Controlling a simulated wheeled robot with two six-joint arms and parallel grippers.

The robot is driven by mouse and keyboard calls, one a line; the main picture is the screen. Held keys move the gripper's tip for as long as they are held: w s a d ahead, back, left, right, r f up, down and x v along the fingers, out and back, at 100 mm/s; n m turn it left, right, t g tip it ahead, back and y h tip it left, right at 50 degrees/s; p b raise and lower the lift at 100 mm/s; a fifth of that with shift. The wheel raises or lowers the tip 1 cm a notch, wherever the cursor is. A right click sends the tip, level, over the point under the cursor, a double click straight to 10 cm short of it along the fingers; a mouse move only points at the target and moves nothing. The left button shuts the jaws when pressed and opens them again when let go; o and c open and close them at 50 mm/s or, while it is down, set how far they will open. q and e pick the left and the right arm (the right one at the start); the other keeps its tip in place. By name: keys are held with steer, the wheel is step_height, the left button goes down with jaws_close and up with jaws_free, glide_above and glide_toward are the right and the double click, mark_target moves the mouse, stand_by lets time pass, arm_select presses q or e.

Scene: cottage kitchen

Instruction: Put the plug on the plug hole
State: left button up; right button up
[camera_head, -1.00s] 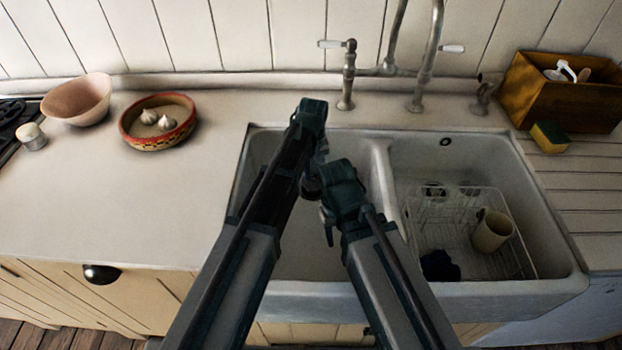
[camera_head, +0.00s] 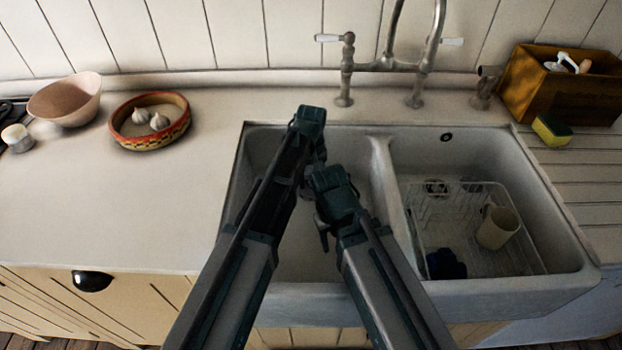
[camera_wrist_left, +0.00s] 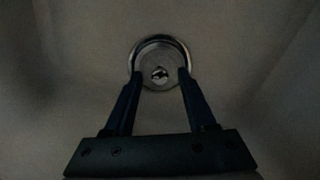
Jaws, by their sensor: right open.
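In the left wrist view a round metal plug (camera_wrist_left: 160,83) with a small central knob shows inside the bright ring of the plug hole (camera_wrist_left: 160,40). I cannot tell whether the plug is seated or held just above the ring. My left gripper (camera_wrist_left: 160,75) has its fingers apart, one on each side of the plug; whether they touch it is too dark to tell. In the head view the left hand is mostly hidden by my arms over the left basin (camera_head: 290,268). My right gripper (camera_head: 323,233) is open and empty, pointing down over the same basin.
The right basin holds a wire rack (camera_head: 465,225) with a cream mug (camera_head: 497,228) and a dark blue item (camera_head: 445,264). The tap (camera_head: 386,66) stands behind the sink. A wooden box (camera_head: 562,85) and sponge (camera_head: 552,130) are right; a garlic bowl (camera_head: 150,121) and pink bowl (camera_head: 65,99) left.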

mark_target(311, 182)
arm_select(q)
steer(key=shift+r, duration=0.1)
arm_select(e)
steer(key=shift+r, duration=0.1)
arm_select(q)
step_height(311, 182, up, 12)
steer(key=p, duration=1.2)
arm_select(e)
step_height(311, 182, up, 12)
arm_select(q)
steer(key=shift+s+d, duration=0.1)
arm_select(e)
steer(key=shift+s+d, duration=0.1)
